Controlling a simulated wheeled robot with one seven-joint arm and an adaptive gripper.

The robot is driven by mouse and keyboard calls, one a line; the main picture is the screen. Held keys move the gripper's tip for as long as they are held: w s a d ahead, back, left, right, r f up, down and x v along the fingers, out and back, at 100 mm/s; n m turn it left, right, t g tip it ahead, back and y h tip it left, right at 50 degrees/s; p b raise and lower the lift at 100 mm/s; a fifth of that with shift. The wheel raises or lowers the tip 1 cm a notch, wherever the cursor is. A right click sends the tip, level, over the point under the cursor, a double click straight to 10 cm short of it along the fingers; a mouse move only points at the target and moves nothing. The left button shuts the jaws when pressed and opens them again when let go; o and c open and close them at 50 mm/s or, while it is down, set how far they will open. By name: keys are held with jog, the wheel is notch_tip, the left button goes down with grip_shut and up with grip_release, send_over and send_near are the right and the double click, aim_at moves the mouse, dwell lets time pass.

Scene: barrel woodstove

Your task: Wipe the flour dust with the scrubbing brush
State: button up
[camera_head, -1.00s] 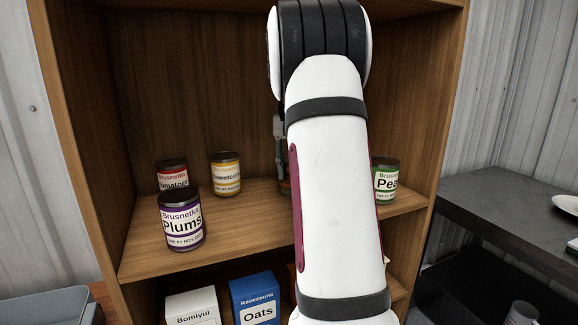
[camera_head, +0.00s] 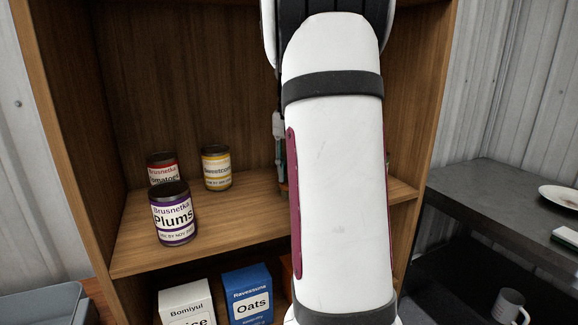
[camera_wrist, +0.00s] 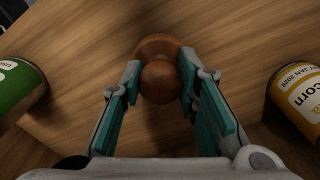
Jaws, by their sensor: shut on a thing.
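The scrubbing brush (camera_wrist: 160,84) shows in the wrist view as a round brown wooden knob above a wider round brown part. My gripper (camera_wrist: 160,72) is shut on it, with a teal finger on each side. The brush is over the wooden shelf board (camera_wrist: 85,70); I cannot tell whether it touches the wood. In the head view my arm hides the brush and most of the gripper. I cannot make out any flour dust in either view.
A plums can (camera_head: 174,214), a tomatoes can (camera_head: 162,167) and a sweetcorn can (camera_head: 216,168) stand left of my arm. A green can (camera_wrist: 18,88) is at the left in the wrist view. Boxes, including oats (camera_head: 248,296), stand below. A dark table (camera_head: 490,195) is at right.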

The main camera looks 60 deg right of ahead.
jog(key=shift+s+p, duration=0.1)
jog(key=shift+p, duration=0.35)
jog(key=shift+w+d+r+p, duration=0.1)
jog(key=shift+w+d+p, duration=0.4)
jog(key=shift+w, duration=0.25)
jog(key=shift+w+d+r+p, duration=0.1)
jog(key=shift+w+d+p, duration=0.3)
jog(key=shift+w, duration=0.3)
jog(key=shift+w+d+f+p, duration=0.15)
jog(key=shift+w+d+p, duration=0.35)
jog(key=shift+w, duration=0.4)
jog(key=shift+w+d+f+p, duration=0.1)
jog(key=shift+w+d+p, duration=0.15)
jog(key=shift+w+d, duration=0.5)
jog(key=shift+w+a, duration=0.15)
jog(key=shift+a, duration=0.05)
notch_tip(320, 180, up, 6)
jog(key=p, duration=0.4)
